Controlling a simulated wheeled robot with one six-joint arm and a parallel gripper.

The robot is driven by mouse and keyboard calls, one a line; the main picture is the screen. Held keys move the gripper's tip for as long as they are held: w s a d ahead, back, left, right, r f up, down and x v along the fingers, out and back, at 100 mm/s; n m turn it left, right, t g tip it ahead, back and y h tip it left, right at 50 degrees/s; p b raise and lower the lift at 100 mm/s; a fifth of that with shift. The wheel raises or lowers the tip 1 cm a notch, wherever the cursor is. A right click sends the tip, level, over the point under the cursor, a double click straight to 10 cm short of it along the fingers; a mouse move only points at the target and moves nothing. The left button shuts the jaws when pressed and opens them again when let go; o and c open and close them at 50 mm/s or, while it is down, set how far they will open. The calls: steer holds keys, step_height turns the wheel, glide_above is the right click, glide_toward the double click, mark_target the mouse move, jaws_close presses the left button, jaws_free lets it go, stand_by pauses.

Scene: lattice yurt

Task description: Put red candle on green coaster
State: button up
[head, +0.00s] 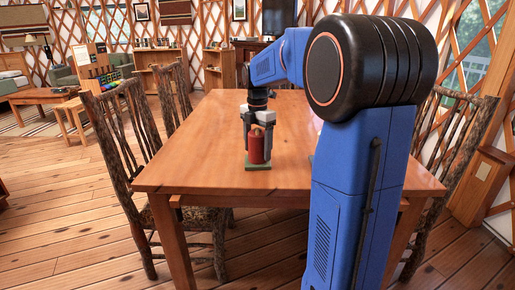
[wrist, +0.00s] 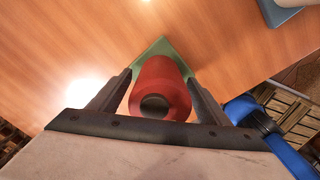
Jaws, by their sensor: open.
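The red candle (head: 257,147) stands upright on the green coaster (head: 257,167), on the wooden table (head: 205,165). In the wrist view the candle (wrist: 160,90) lies between the two fingers, and a corner of the coaster (wrist: 161,47) shows beyond it. My gripper (head: 258,128) is right at the candle, with a finger on each side of it. In the wrist view my gripper (wrist: 160,92) is open, with a small gap visible beside the candle. The coaster's far part is hidden behind the candle in the head view.
Wooden chairs (head: 110,125) stand at the table's left, and another (head: 455,140) at its right. A blue-grey object (wrist: 283,12) shows at the wrist view's top right corner. The table's front left is clear. My blue arm hides part of its right side.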

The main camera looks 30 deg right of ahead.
mark_target(258, 130)
step_height(258, 130, up, 12)
steer(key=shift+r, duration=0.15)
steer(key=s+a+f+m+t, duration=0.1)
steer(key=s+a+f+m, duration=0.4)
steer(key=s, duration=0.5)
steer(key=s+a+f+m+t, duration=0.2)
steer(key=s+a+f+m, duration=0.3)
steer(key=s, duration=0.5)
steer(key=s+a+f+m+t, duration=0.1)
steer(key=s+a+f+m, duration=0.4)
steer(key=s+f+m, duration=0.4)
steer(key=shift+s+a+m+t, duration=0.4)
steer(key=shift+s+m, duration=0.2)
stand_by(0.6)
